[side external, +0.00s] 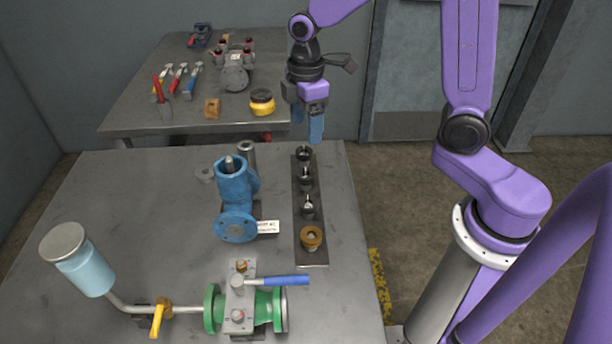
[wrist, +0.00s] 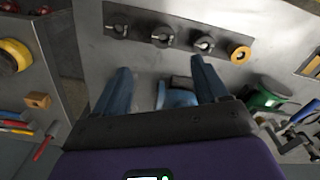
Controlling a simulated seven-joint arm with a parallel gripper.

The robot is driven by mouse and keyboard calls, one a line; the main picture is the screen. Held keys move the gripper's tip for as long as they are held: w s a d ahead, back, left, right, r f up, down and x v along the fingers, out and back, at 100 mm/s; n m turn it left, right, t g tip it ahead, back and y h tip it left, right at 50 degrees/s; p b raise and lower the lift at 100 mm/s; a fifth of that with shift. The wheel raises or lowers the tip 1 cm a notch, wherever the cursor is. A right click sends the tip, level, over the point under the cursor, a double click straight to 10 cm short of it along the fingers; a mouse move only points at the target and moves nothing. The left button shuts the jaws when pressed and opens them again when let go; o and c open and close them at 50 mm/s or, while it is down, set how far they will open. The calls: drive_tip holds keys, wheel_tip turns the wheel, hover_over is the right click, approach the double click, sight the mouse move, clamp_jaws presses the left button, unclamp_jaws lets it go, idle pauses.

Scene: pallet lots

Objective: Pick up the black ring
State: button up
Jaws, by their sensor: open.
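A dark strip (side external: 312,255) on the front table carries a row of dark round pieces and one brass ring (side external: 311,238) at its near end. The far black piece (side external: 304,153), the middle one (side external: 306,178) and the near one (side external: 308,208) look like rings or cups around metal pins. I cannot tell which is the black ring. In the wrist view they line up along the top, at left (wrist: 117,30), middle (wrist: 163,36) and right (wrist: 204,44). My gripper (side external: 309,128) is open and empty, above the strip's far end; its blue fingers (wrist: 161,66) show in the wrist view.
A blue valve body (side external: 234,190) stands left of the strip. A green-flanged valve (side external: 240,305) with a blue lever is in front. The back table (side external: 140,118) holds tools, a yellow-and-black round item (side external: 261,102) and a small brass block (side external: 212,108).

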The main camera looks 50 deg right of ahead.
hover_over(306, 169)
drive_tip(key=f, duration=0.7)
drive_tip(key=shift+s+a+f, duration=0.25)
drive_tip(key=shift+s+a, duration=0.05)
drive_tip(key=shift+s+a+f, duration=0.1)
drive_tip(key=shift+a+f, duration=0.05)
drive_tip(key=shift+f, duration=1.2)
drive_tip(key=shift+s+a+f, duration=0.1)
drive_tip(key=shift+f, duration=1.25)
drive_tip(key=c, duration=1.1)
